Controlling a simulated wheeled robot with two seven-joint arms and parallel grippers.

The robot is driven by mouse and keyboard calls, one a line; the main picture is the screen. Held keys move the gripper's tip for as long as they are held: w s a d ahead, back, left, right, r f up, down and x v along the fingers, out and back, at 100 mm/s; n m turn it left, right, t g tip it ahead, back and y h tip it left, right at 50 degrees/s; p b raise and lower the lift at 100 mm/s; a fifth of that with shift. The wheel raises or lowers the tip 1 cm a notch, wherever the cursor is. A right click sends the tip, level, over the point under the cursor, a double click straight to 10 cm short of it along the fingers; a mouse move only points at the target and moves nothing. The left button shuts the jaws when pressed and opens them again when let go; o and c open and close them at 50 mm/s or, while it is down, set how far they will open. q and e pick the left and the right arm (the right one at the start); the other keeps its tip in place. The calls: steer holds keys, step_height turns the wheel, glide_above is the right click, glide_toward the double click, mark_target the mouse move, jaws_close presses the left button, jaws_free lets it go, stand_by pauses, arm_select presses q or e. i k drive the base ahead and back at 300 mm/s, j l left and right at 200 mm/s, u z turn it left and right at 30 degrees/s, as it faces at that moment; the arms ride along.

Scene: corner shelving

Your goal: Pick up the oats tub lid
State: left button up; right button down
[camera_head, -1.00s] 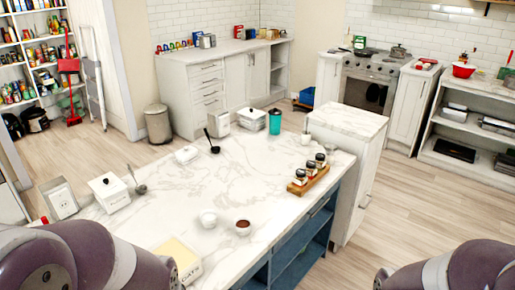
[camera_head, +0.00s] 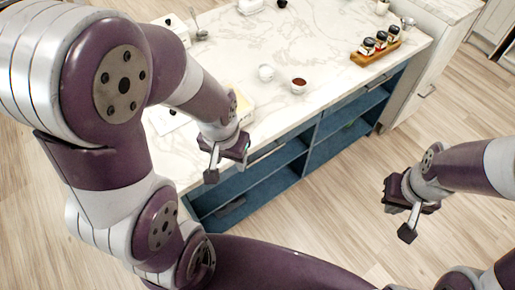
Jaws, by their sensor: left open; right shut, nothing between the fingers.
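I cannot make out the oats tub lid for certain. A white tub (camera_head: 174,30) stands at the back left of the island, partly behind my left arm. A white lidded container (camera_head: 250,6) is cut off by the top edge. A flat white piece (camera_head: 160,120) lies on the island's near left part, partly hidden by my arm. My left gripper (camera_head: 226,163) is open and empty, pointing down in front of the island's near edge. My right gripper (camera_head: 409,215) is shut and empty over the floor at the right, apart from everything.
A pale yellow box shows beside my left gripper. Blue open shelves (camera_head: 330,130) lie under the top. Floor (camera_head: 320,215) is free.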

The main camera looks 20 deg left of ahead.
mark_target(165, 120)
steer(key=u, duration=0.95)
